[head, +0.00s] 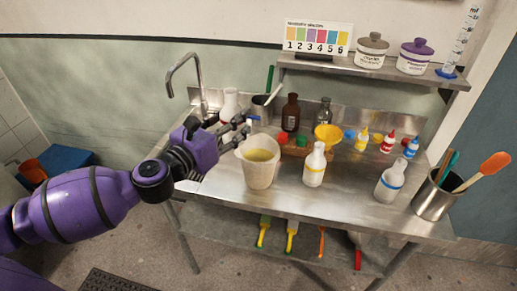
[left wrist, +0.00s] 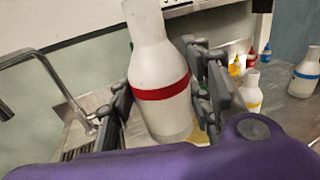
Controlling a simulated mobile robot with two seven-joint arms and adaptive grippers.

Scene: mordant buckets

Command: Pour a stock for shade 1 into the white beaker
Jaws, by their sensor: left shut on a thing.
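My left gripper (head: 242,127) is shut on a white bottle with a red band (left wrist: 160,92), its fingers on either side of the bottle in the left wrist view. The bottle looks slightly tilted there. In the head view a white bottle neck (head: 229,97) shows behind the gripper, probably the same bottle. The white beaker (head: 257,177) stands on the steel table just right of and in front of the gripper, with yellow liquid in it. A yellow-banded white bottle (head: 314,166) and a blue-banded one (head: 389,182) stand to the right. The shade chart (head: 317,36) shows numbered colours; 1 is orange-yellow.
A tap (head: 186,60) rises behind my left arm. Brown bottles (head: 290,112), a yellow funnel (head: 327,132) and small dropper bottles (head: 387,142) line the back. A metal pot with tools (head: 433,201) stands at right. The table's front middle is clear.

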